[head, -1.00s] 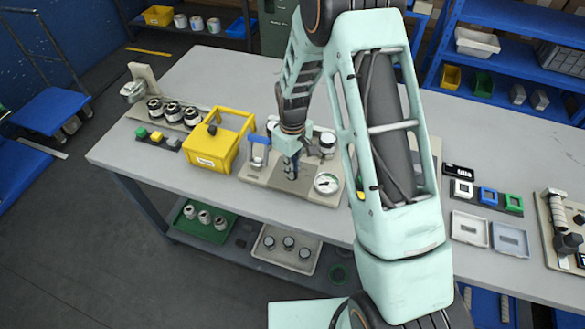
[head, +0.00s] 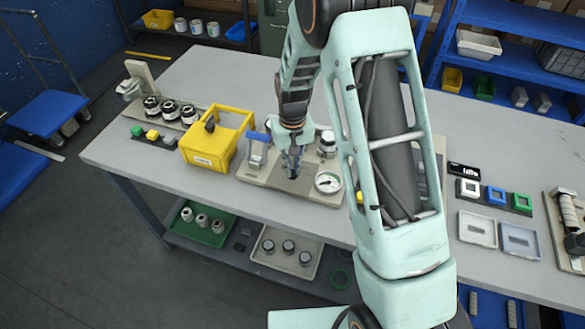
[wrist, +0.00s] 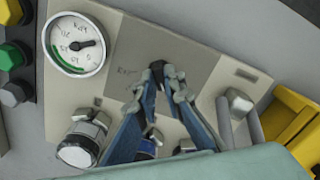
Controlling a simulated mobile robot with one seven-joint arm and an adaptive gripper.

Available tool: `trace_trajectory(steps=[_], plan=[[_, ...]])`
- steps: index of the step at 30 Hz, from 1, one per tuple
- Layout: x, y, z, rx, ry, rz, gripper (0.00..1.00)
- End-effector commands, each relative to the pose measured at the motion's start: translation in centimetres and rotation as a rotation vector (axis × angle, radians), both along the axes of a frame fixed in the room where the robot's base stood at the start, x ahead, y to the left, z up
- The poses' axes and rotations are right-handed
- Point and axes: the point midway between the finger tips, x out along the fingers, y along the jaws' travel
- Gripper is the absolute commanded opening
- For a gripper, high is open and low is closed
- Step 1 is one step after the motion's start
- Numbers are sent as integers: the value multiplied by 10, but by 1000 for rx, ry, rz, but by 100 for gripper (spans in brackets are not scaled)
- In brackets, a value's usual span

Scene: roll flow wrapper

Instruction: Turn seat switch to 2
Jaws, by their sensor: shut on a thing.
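The seat switch appears to be the small black knob (wrist: 157,68) on the beige panel (wrist: 205,65) in the wrist view. My gripper (wrist: 160,78) has its fingertips closed around this knob, and the fingers hide part of it. Handwritten marks show on the panel beside the knob, but I cannot read the switch's position. In the head view my gripper (head: 293,172) points down onto the panel (head: 255,178), and the knob itself is hidden there. A round white gauge (wrist: 76,44) sits on the same panel; it also shows in the head view (head: 327,182).
A silver-and-black cylinder (wrist: 82,140) and a blue clamp (head: 256,148) stand on the panel. A yellow bin (head: 207,160) is close on the left. Green and grey pieces (wrist: 12,72) lie beside the panel. Bare table (head: 205,85) lies behind.

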Motion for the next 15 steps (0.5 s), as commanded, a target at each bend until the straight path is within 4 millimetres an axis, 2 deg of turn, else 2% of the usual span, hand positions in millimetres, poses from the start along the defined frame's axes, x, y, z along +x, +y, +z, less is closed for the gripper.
trace_trajectory(steps=[15], plan=[[0,0,0,0,-1,-31,0]])
